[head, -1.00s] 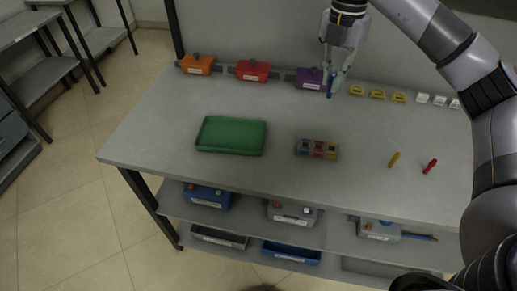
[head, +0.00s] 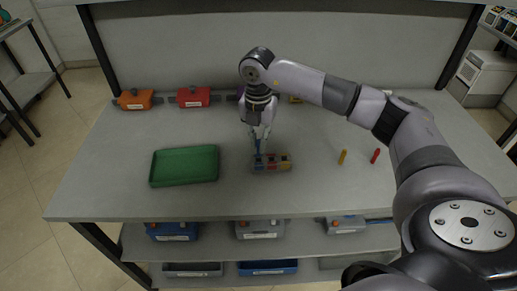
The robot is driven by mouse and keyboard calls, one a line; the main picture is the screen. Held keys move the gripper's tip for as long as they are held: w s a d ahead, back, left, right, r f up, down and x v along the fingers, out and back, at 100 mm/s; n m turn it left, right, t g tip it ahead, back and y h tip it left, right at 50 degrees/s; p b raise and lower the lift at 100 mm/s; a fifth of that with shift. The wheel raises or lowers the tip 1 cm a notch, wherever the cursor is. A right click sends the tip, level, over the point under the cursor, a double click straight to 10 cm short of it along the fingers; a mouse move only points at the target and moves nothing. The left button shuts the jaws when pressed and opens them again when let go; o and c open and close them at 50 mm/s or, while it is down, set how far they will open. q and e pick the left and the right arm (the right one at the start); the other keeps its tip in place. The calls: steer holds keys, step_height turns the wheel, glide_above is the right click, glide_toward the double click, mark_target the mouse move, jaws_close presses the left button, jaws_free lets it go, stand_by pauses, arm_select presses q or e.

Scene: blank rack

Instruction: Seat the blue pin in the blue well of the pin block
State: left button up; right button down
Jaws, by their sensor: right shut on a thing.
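The pin block (head: 271,169) sits on the bench right of the green tray, with several coloured wells on top. My right gripper (head: 260,134) points down over the left part of the block. It is shut on the blue pin (head: 257,147), which hangs upright at the block's left end. Whether the pin's tip is above the well or inside it cannot be told. A yellow pin (head: 342,157) and a red pin (head: 375,156) stand on the bench to the right. My left gripper is out of view.
A green tray (head: 153,180) lies left of the block. My right arm covers much of the right side. Bench space in front of the pins is clear.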

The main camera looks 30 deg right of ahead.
mark_target(258, 146)
step_height(258, 146, down, 4)
steer(key=shift+r+p, duration=0.2)
steer(key=shift+p, duration=0.2)
steer(key=shift+f, duration=0.35)
steer(key=shift+f, duration=0.1)
steer(key=c, duration=1.6)
jaws_free()
